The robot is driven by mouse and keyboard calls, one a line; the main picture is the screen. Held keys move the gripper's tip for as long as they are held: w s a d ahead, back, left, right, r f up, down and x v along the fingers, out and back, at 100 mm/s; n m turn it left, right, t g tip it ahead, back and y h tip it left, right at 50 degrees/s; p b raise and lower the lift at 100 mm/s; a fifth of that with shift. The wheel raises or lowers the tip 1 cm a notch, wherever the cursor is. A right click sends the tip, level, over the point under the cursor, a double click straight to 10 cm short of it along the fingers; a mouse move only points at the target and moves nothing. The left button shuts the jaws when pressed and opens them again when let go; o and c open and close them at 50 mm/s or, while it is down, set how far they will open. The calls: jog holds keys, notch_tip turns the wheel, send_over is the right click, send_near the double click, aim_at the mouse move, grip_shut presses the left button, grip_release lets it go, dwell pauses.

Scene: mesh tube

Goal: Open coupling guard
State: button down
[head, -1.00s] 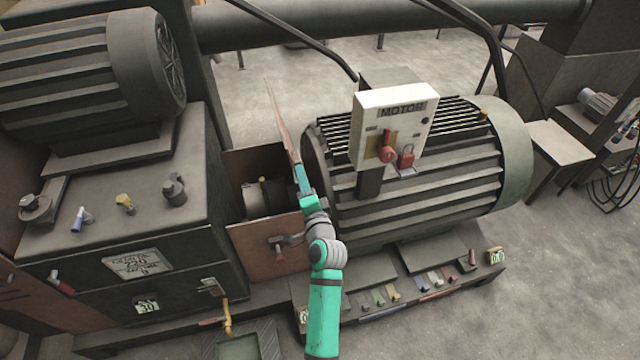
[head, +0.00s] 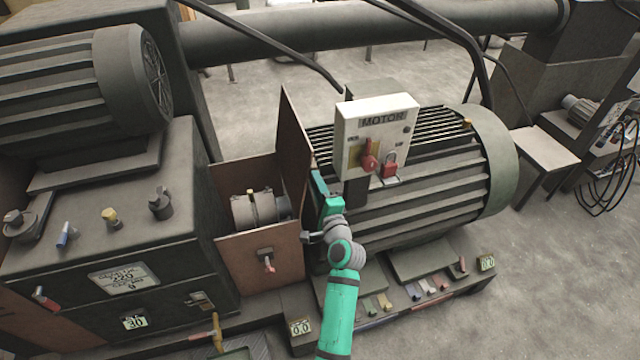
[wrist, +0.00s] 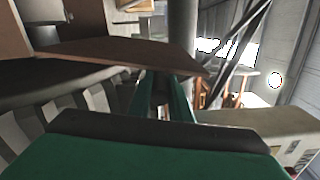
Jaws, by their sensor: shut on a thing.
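The coupling guard is a rust-brown box (head: 259,272) between the pump block on the left and the motor. Its lid (head: 293,152) stands up on the motor side, and the pale coupling (head: 255,208) is exposed inside. My gripper (head: 319,184) is at the lid's right side, close to the motor. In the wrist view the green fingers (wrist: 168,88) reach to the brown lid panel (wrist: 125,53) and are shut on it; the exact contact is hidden.
The ribbed motor (head: 430,185) is just right of my gripper. The white MOTOR switch box (head: 376,135) with a red lever and a red padlock stands above it, close to the lid. A dark pipe (head: 370,35) crosses behind. Floor is open at the lower right.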

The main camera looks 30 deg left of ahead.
jog(key=shift+d, duration=0.1)
jog(key=c, duration=1.6)
grip_release()
jog(key=v, duration=1)
jog(key=shift+s+d, duration=0.2)
jog(key=shift+s, duration=0.05)
